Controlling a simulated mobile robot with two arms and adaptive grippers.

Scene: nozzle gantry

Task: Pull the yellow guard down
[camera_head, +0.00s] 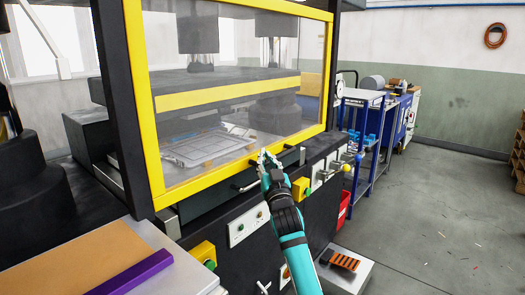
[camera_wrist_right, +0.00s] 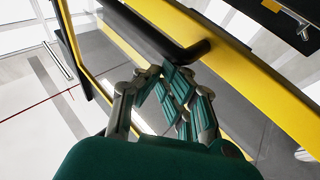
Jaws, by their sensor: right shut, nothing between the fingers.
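The yellow guard (camera_head: 222,177) is a yellow frame around a clear window on the front of the press. Its lower rail is level with the front edge of the machine bed. In the right wrist view, a black bar handle (camera_wrist_right: 155,30) is fixed to the yellow frame (camera_wrist_right: 250,85). My right gripper (camera_head: 266,160) is at the guard's lower rail, right of its middle. In the wrist view, its fingers (camera_wrist_right: 172,80) are shut, with nothing between them, close to the handle. I cannot tell whether they touch it. My left gripper is not in view.
A board with a purple strip (camera_head: 130,275) is at the front left. A blue cart (camera_head: 362,150) stands at the right. The floor (camera_head: 440,220) on the right is mostly open.

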